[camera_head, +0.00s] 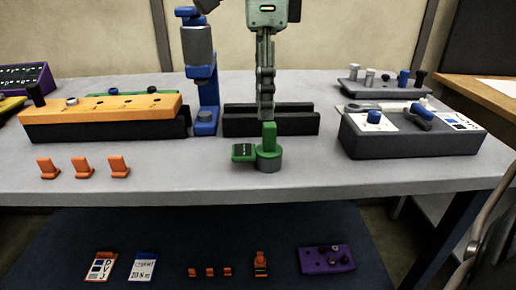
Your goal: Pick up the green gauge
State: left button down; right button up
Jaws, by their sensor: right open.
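The green gauge (268,140) stands upright on the grey table near its front edge, in the middle of the head view. It has a green stem on a round grey base, and a small green box with a dark face (243,152) at its left. My right gripper (267,117) points straight down just above the stem, seen edge-on so that its fingers overlap. It is open, and the stem's top is close to or between the fingertips; I cannot tell which. My left gripper is not in view.
A dark grooved block (295,124) stands behind the gauge. A blue stand (205,100) is to its left, beside an orange-topped fixture (110,107). A dark grey fixture (400,142) is at right. The front tabletop around the gauge is free.

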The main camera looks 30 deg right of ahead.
aim_at(266, 124)
jog(key=f, duration=0.5)
jog(key=shift+s+d, duration=0.1)
jog(key=shift+s, duration=0.1)
jog(key=shift+f, duration=0.5)
jog(key=shift+w, duration=0.1)
grip_shut()
jog(key=shift+r, duration=0.1)
